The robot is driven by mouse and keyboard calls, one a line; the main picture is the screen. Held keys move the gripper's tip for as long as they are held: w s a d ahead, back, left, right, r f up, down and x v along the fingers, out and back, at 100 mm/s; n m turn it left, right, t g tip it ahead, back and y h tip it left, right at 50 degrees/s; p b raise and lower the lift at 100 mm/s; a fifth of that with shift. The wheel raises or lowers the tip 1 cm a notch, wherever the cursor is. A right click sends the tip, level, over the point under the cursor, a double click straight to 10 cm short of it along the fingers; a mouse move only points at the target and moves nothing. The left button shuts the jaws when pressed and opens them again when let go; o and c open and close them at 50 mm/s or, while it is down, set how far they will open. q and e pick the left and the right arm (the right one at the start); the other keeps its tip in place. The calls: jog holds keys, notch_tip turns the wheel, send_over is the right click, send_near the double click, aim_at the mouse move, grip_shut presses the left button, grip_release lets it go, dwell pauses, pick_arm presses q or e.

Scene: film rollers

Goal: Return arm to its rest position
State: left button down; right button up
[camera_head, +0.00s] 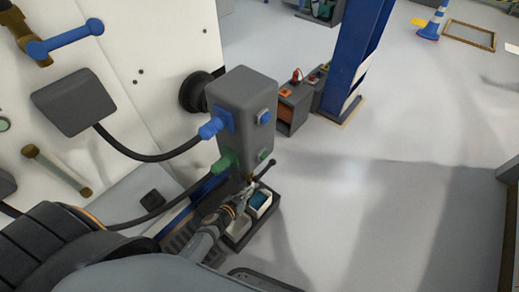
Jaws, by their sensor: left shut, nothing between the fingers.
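My left arm (60,240) comes in from the lower left, dark grey with an orange ring. My left gripper (247,190) is small in this view, just below the grey box with blue and green connectors (242,115). It looks shut and empty, over or beside a dark tray (237,245) holding small white-rimmed containers. I cannot tell whether it touches the tray or box. No film roller can be made out clearly. My right gripper is not in view.
A white machine panel (150,40) with a blue handle (65,40) and a grey pad on a cable (75,102) stands at left. The grey floor (400,170) at right is clear.

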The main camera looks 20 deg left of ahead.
pick_arm(q)
jog(key=s+a+f+n+g+y, duration=0.1)
jog(key=s+a+f+g+y, duration=0.15)
jog(key=s+f, duration=0.4)
jog(key=s+a+f+n+g+y, duration=0.1)
jog(key=s+a+f+n+g, duration=0.15)
jog(key=s+f, duration=0.45)
jog(key=s+a+f+g, duration=0.1)
jog(key=s+f+g, duration=0.3)
jog(key=s, duration=0.7)
jog(key=s+a+f+g, duration=0.25)
jog(key=s+f, duration=0.35)
jog(key=s, duration=0.4)
notch_tip(320, 180, up, 14)
jog(key=s+p, duration=0.1)
jog(key=p, duration=1.3)
jog(key=shift+d+f+n, duration=0.2)
jog(key=shift+d+n, duration=0.15)
jog(key=shift+s+f, duration=0.1)
jog(key=shift+s, duration=0.05)
